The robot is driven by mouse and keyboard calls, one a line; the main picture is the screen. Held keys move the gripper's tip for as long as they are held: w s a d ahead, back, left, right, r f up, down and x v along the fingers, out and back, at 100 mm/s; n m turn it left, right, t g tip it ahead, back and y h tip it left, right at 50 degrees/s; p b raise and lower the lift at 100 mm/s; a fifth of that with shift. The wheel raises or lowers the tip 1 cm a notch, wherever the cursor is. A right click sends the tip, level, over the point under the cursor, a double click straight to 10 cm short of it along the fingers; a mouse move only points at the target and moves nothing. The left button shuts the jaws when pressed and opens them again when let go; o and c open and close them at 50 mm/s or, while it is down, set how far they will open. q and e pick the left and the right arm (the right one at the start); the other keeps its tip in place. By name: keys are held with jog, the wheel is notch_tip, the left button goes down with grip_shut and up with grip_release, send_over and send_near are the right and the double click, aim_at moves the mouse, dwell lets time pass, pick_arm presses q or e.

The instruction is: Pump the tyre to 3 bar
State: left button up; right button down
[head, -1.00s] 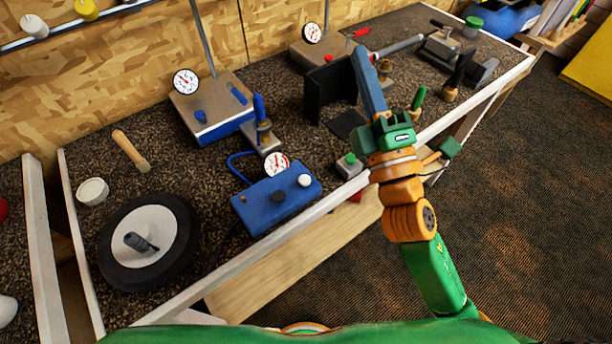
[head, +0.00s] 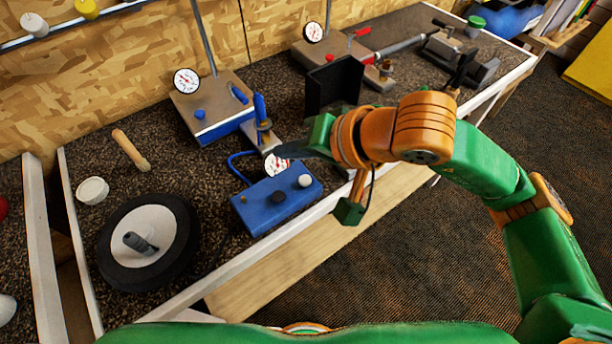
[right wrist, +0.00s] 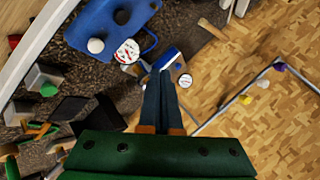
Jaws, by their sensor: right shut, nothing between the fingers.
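The tyre (head: 160,228), black with a white hub and a grey valve part, lies flat on the bench at the left. A blue box (head: 262,212) with a black knob (head: 278,197), a white knob (head: 305,181) and a gauge (head: 275,164) sits right of it. The gauge is partly hidden by my right gripper. My right gripper (head: 288,152) is shut and empty, its fingers pointing left just beyond the box. In the right wrist view the shut fingers (right wrist: 164,76) are below the gauge (right wrist: 127,51). My left gripper is not in view.
A stand (head: 262,140) with an upright blue handle is behind the box. Another gauge unit (head: 215,90) is farther back. A wooden-handled tool (head: 130,148) and a white cup (head: 93,190) lie beyond the tyre. A black bracket (head: 335,82) stands behind my right gripper.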

aim_at(308, 184)
jog(key=w+d+h, duration=0.1)
jog(key=w+d+t+h, duration=0.1)
jog(key=d, duration=0.1)
jog(key=shift+w+r+t, duration=0.1)
jog(key=shift+w+t, duration=0.05)
jog(key=shift+t, duration=0.15)
notch_tip(308, 184, down, 8)
jog(key=b, duration=0.6)
jog(key=shift+f, duration=0.2)
jog(key=shift+f+b, duration=0.25)
jog(key=shift+b, duration=0.25)
dwell(1.1)
jog(key=shift+f+b, duration=0.4)
jog(key=shift+b, duration=0.4)
